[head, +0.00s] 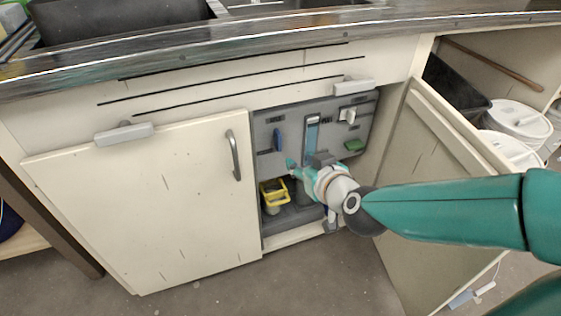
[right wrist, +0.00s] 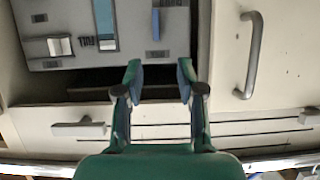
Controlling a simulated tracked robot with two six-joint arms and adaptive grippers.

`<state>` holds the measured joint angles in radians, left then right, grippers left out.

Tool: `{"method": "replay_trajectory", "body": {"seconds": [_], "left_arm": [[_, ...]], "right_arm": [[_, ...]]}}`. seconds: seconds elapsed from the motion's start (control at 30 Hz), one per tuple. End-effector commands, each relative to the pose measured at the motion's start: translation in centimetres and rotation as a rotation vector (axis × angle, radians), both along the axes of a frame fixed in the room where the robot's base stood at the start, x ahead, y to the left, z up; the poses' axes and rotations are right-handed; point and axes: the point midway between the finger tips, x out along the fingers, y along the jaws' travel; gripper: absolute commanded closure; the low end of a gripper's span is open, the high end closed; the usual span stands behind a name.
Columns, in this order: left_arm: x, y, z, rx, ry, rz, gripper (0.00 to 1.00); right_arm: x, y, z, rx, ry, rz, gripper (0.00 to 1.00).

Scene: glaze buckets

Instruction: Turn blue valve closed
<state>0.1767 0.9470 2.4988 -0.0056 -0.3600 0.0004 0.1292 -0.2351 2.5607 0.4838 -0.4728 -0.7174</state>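The blue valve (head: 278,140) is a small upright dark-blue lever on the left part of the grey panel (head: 262,130) inside the open cabinet. In the right wrist view, which is upside down relative to the head view, it shows as a narrow dark-blue piece (right wrist: 155,24) beyond the fingers. My right gripper (head: 303,168) is in front of the panel, below and right of the valve in the head view. In the right wrist view the gripper (right wrist: 160,76) has its fingers apart with nothing between them. I see no contact with the valve. My left gripper is not in view.
A yellow-rimmed container (head: 273,190) stands low in the cabinet. The closed left door (head: 150,205) has a grey handle (head: 233,155). The open right door (head: 440,190) stands behind my right arm. A green piece (head: 355,144) is at the panel's right.

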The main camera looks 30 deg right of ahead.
Motion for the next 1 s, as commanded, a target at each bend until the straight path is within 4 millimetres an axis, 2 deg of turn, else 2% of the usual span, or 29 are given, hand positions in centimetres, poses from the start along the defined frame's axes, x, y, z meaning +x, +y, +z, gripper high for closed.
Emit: {"method": "replay_trajectory", "body": {"seconds": [0.03,0.17,0.53,0.57,0.7,1.0], "left_arm": [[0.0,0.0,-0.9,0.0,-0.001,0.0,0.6],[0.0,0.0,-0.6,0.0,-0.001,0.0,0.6],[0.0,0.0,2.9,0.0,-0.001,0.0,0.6],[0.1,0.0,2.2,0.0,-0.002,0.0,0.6],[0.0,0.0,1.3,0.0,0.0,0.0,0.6],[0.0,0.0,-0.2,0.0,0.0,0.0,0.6]], "right_arm": [[-0.2,-0.3,-0.2,-0.007,-0.015,-0.007,0.61],[-0.2,-0.6,0.3,-0.017,-0.025,-0.015,0.61],[2.4,-1.1,-0.6,-0.013,-0.019,-0.009,0.61],[3.1,-1.3,-1.3,-0.013,-0.024,-0.012,0.61],[5.9,-2.0,-2.8,-0.013,-0.026,-0.011,0.61],[11.6,-3.3,-5.1,-0.013,-0.027,-0.011,0.61]]}}
